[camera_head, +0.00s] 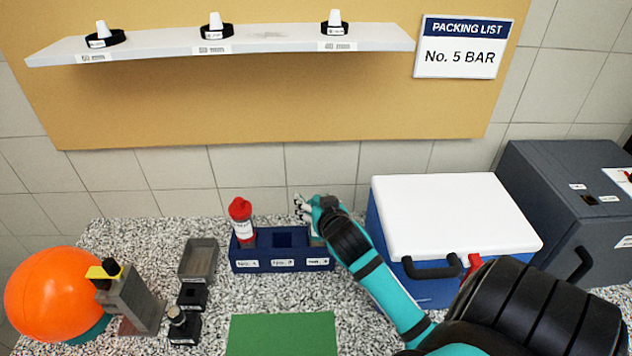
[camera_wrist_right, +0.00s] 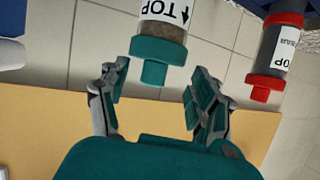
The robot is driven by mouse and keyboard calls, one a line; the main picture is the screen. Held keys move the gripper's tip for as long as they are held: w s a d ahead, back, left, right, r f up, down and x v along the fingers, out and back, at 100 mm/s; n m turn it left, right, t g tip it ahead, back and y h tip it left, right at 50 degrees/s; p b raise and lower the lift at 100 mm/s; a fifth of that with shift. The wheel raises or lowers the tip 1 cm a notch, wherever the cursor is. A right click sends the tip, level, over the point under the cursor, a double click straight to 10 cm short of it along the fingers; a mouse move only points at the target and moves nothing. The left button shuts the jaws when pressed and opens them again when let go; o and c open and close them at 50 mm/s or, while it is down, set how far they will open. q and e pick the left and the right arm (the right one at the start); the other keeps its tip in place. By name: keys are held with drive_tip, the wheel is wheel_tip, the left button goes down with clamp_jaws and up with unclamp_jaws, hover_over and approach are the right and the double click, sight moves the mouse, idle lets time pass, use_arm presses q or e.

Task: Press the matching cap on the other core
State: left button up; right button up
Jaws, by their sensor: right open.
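A core with a red cap (camera_head: 240,208) stands in the left slot of the blue rack (camera_head: 284,264); it also shows at the right of the wrist view (camera_wrist_right: 272,62). Another core (camera_wrist_right: 163,30), with a "TOP" label, has a teal cap (camera_wrist_right: 156,57) on its upper end, shown inverted in the wrist view. My right gripper (camera_head: 303,207) is over the rack's right end and mostly hides this core in the head view. Its fingers (camera_wrist_right: 155,92) are open, one to each side of the teal cap, with gaps visible. My left gripper is not in view.
A blue cooler with a white lid (camera_head: 450,215) stands right of the rack. A green mat (camera_head: 282,335) lies in front. A grey tray (camera_head: 199,262), small black blocks and an orange ball (camera_head: 50,295) are left. A shelf (camera_head: 270,40) hangs behind.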

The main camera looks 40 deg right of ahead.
drive_tip(key=shift+s+r, duration=0.1)
drive_tip(key=v, duration=1.1)
drive_tip(key=shift+s+a+r, duration=0.2)
drive_tip(key=shift+s, duration=0.1)
drive_tip(key=shift+c, duration=0.5)
